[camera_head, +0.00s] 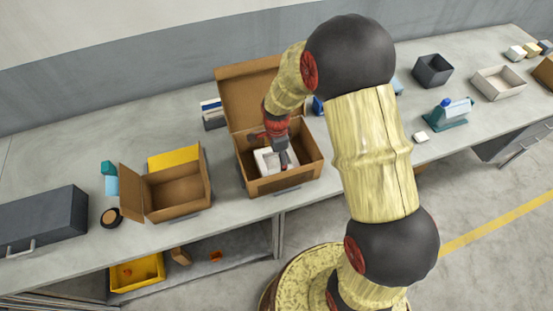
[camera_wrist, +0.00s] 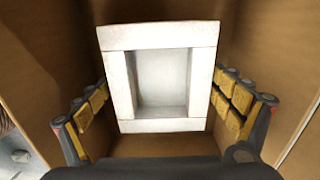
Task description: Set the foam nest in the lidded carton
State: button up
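The foam nest (camera_wrist: 160,124) is a white block with a square recess. It is inside the open lidded carton (camera_head: 285,185), whose brown lid stands raised at the back; the nest also shows in the head view (camera_head: 263,163). My gripper (camera_head: 280,160) reaches down into the carton over the nest. In the wrist view my gripper's (camera_wrist: 161,80) yellow-padded fingers lie along the left and right sides of the nest, with no clear gap at the tips. The carton floor is mostly hidden, so I cannot tell whether the nest rests on it.
A second open carton (camera_head: 180,192) with a yellow panel stands left. A dark grey box (camera_head: 40,222) is at far left. A black round item (camera_head: 112,217) lies beside the second carton. A dark bin (camera_head: 432,70), white tray (camera_head: 498,83) and teal device (camera_head: 447,115) stand right.

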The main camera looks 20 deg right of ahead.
jog(key=shift+o, duration=0.4)
notch_tip(320, 180, up, 12)
jog(key=p, duration=0.3)
notch_tip(320, 180, up, 7)
jog(key=n+t, duration=0.1)
jog(key=n, duration=0.2)
send_over(277, 163)
jog(key=s, duration=0.2)
jog(key=s+r+n+t, duration=0.4)
jog(key=s+r+n, duration=1.1)
jog(key=s, duration=0.5)
jog(key=shift+r+t, duration=0.3)
jog(key=shift+r, duration=0.2)
jog(key=shift+a+f+b, duration=0.1)
jog(key=shift+f+b, duration=0.05)
jog(key=shift+b, duration=0.25)
